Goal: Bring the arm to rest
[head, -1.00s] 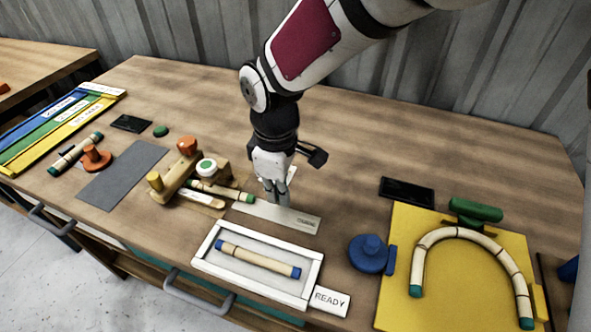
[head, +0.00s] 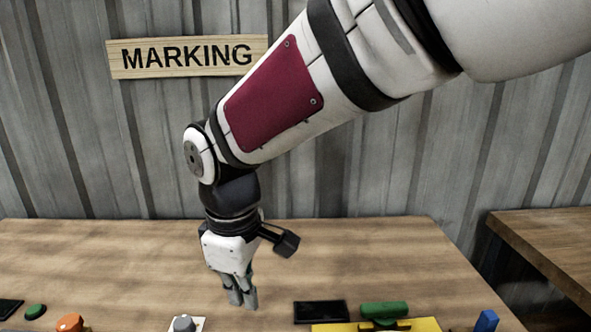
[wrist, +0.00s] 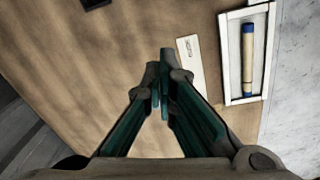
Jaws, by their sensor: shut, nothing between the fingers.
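My gripper (head: 241,297) is shut and empty. In the head view it points down over the wooden table (head: 340,255), left of the dark flat plate. In the wrist view the closed fingertips (wrist: 160,85) are over bare wood, just left of a pale labelled strip (wrist: 191,64). The arm reaches in from the upper right of the head view, with a dark red panel on its link.
A white tray (wrist: 230,60) holds a rattan piece with blue ends (wrist: 248,60). A black plate (head: 321,312), a green block (head: 384,309) and a yellow board (head: 415,325) are at the front. A MARKING sign (head: 187,56) hangs on the wall. Another table (head: 550,245) stands right.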

